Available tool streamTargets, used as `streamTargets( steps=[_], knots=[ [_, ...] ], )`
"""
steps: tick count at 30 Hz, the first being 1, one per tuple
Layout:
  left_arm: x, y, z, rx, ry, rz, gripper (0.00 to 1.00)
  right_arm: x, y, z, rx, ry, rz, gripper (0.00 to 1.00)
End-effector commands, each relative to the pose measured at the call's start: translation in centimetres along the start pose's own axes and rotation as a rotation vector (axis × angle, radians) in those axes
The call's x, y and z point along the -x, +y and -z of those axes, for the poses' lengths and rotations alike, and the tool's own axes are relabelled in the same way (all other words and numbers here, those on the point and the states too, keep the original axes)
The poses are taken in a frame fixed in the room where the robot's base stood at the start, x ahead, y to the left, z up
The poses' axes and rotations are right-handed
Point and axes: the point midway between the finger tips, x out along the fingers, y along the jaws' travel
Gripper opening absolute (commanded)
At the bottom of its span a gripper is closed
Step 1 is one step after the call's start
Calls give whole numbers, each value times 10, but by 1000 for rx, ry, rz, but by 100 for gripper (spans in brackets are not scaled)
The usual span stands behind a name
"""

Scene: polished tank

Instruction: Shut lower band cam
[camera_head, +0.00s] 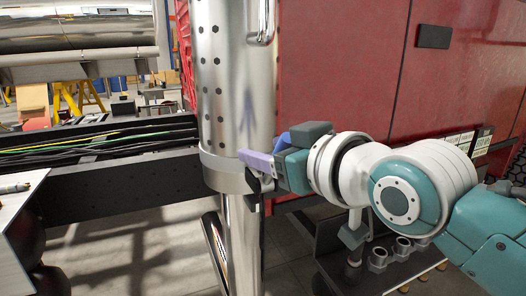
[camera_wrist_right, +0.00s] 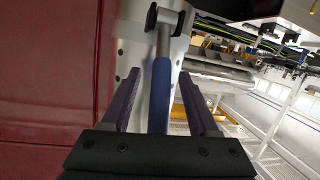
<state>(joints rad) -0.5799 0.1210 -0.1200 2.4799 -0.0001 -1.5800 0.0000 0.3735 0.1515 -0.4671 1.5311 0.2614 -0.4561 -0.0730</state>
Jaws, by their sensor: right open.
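The polished tank (camera_head: 222,75) is a tall shiny cylinder with rows of dark holes, left of centre in the head view. A lower metal band (camera_head: 222,172) wraps around it near its bottom end. My right gripper (camera_head: 252,161) is at the band's right side, its purple fingers pointing left. In the right wrist view, a blue-handled cam lever (camera_wrist_right: 160,95) with a grey shank lies between the two open fingers. The shank meets a dark pivot at the top. I cannot tell whether the fingers touch the handle. My left gripper is out of view.
A red panelled wall (camera_head: 340,70) stands behind my right arm. A dark rail with cables (camera_head: 100,150) runs to the left of the tank. A bench with metal fittings (camera_head: 385,262) is below my right arm. A light tabletop (camera_head: 18,195) is at the left edge.

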Motion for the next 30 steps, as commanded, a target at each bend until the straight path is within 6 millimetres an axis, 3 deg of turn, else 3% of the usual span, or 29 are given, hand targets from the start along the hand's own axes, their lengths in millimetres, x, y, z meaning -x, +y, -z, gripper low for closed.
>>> streamTargets(
  steps=[18, 30],
  knots=[
    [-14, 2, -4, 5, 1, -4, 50, 85, 0, -2, 0, -3, -1, 61],
    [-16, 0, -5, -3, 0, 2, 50, 97, 0, 0, 0, -2, 0, 61]
  ],
)
